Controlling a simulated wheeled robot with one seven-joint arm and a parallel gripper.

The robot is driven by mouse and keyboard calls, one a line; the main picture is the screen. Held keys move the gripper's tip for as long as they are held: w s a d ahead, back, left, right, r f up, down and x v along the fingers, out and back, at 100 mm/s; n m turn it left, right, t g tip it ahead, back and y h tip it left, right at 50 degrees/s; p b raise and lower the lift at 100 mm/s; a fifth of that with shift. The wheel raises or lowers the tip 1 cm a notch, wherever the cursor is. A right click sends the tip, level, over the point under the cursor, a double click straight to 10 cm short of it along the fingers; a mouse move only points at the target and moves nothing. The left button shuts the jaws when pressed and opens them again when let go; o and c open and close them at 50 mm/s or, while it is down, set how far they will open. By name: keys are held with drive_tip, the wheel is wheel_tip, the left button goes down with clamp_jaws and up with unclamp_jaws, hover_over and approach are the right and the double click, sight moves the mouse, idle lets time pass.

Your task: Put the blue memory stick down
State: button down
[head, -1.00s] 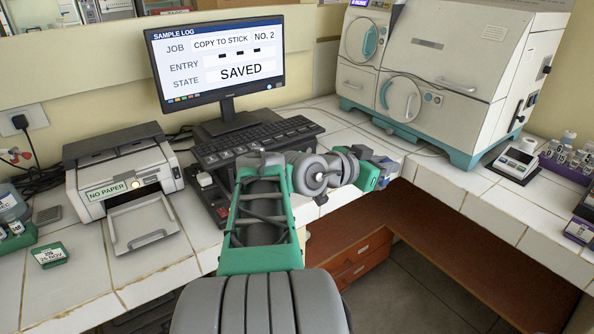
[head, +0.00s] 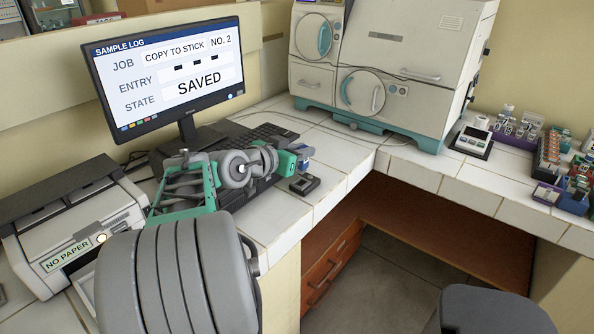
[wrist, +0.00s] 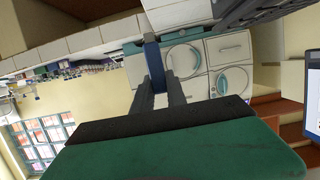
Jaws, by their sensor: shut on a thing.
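The blue memory stick (wrist: 153,62) is between my gripper's two grey fingers in the wrist view. It points away from the palm, and its far end shows against the incubator. My gripper (wrist: 160,92) is shut on it. In the head view my gripper (head: 303,156) is above the tiled counter (head: 335,150), in front of the keyboard's right end, and the stick is too small to make out clearly. The stick is held clear of the counter in the wrist view. The monitor (head: 170,75) reads "COPY TO STICK", "NO. 2" and "SAVED".
A small dark device (head: 304,184) lies on the counter just below my gripper. The keyboard (head: 262,138) is behind my arm. The printer (head: 75,225) stands left, and the incubator (head: 375,70) stands at the back. Racks (head: 515,130) stand right. Bare tiles lie before the incubator.

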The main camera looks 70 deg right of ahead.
drive_tip(key=d+f, duration=0.3)
drive_tip(key=w+d+f, duration=0.1)
drive_tip(key=d+f, duration=0.1)
drive_tip(key=f, duration=0.2)
drive_tip(key=w+d+f, duration=0.1)
drive_tip(key=d+f, duration=0.2)
drive_tip(key=shift+w+d+f+p, duration=0.2)
drive_tip(key=shift+d+f+p, duration=0.05)
drive_tip(key=shift+d+p, duration=0.1)
drive_tip(key=shift+f, duration=0.2)
drive_tip(key=c, duration=1.6)
unclamp_jaws()
drive_tip(key=shift+f, duration=0.1)
drive_tip(key=shift+o, duration=1.3)
drive_tip(key=b+v, duration=0.1)
drive_tip(key=v, duration=1.1)
